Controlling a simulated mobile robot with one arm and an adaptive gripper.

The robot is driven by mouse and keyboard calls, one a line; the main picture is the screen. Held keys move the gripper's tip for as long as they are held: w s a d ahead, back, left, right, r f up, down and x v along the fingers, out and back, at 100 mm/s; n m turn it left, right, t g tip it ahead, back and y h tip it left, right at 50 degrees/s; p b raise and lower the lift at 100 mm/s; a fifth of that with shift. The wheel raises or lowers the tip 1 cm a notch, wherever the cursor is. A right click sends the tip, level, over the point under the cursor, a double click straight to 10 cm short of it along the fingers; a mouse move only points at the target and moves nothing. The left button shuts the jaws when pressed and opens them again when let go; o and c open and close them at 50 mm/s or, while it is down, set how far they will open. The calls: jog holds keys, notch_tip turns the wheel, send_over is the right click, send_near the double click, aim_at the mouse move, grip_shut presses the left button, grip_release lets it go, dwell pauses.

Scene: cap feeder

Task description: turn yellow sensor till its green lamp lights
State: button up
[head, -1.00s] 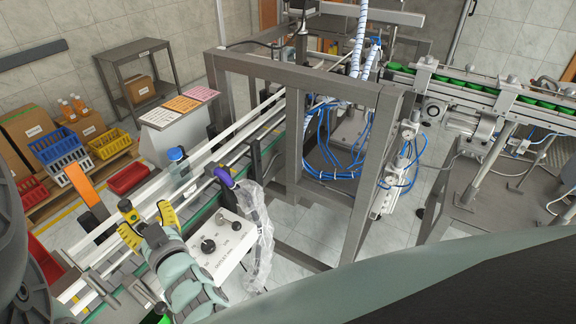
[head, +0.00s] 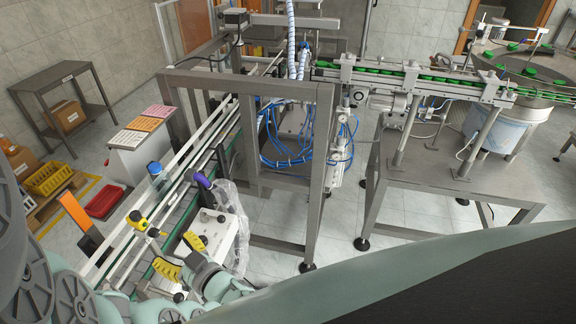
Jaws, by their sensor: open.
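The yellow sensor (head: 137,219) with a dark front is small in the head view, on a bracket at the conveyor rail, left of my gripper. It is too small to tell whether a green lamp is lit. My gripper (head: 180,256) has yellow fingertips spread wide and nothing between them. It is to the right of and nearer than the sensor, apart from it in the picture, between the conveyor and the white control box.
A white control box (head: 232,222) with black knobs stands right of the conveyor (head: 183,205), partly covered by clear plastic. A blue-capped bottle (head: 157,178) stands on the conveyor beyond the sensor. An orange plate (head: 76,213) rises at left. A grey steel frame (head: 322,150) stands beyond.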

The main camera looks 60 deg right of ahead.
aim_at(140, 220)
jog(key=w+b, duration=0.1)
jog(key=w, duration=0.7)
jog(key=w+b, duration=0.2)
jog(key=w, duration=0.5)
jog(key=shift+w+d+b, duration=0.2)
jog(key=shift+w+b, duration=0.1)
jog(key=shift+w, duration=0.1)
